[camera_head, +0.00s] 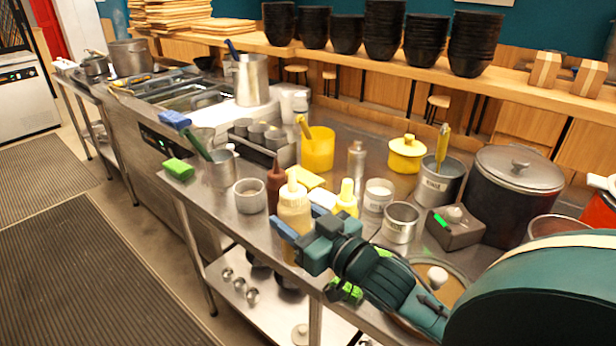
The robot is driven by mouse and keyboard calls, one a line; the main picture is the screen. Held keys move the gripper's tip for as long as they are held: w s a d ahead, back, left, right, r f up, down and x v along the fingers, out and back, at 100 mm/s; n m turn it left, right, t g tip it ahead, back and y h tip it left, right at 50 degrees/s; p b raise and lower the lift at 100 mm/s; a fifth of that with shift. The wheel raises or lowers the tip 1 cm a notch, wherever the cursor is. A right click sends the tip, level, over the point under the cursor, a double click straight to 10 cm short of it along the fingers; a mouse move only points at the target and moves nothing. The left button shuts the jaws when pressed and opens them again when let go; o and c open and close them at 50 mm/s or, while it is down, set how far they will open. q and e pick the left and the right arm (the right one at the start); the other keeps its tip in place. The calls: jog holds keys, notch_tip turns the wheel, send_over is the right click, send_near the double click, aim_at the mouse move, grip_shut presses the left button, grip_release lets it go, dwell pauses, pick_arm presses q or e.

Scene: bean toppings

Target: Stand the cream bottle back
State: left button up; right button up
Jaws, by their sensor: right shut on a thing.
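The cream bottle (294,206), a pale squeeze bottle with a pointed nozzle, stands upright near the front edge of the steel counter. My right gripper (299,222) reaches in from the right and is shut on its body, with blue fingers at its sides. The gripper hides part of the bottle's lower body, and I cannot tell whether its base touches the counter. My left gripper is not in view.
A brown sauce bottle (275,186) stands close to the left and a yellow bottle (346,199) to the right. A steel cup (250,195), a labelled white jar (378,194) and a steel can (401,222) crowd the counter. A large dark pot (512,195) stands at right.

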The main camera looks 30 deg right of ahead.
jog(key=s+a+f+m+h, duration=0.1)
jog(key=s+a+f+h, duration=0.1)
jog(key=s+a+f, duration=0.3)
jog(key=shift+a+f+m+h, duration=0.3)
jog(key=shift+a+h, duration=0.1)
jog(key=shift+a, duration=0.4)
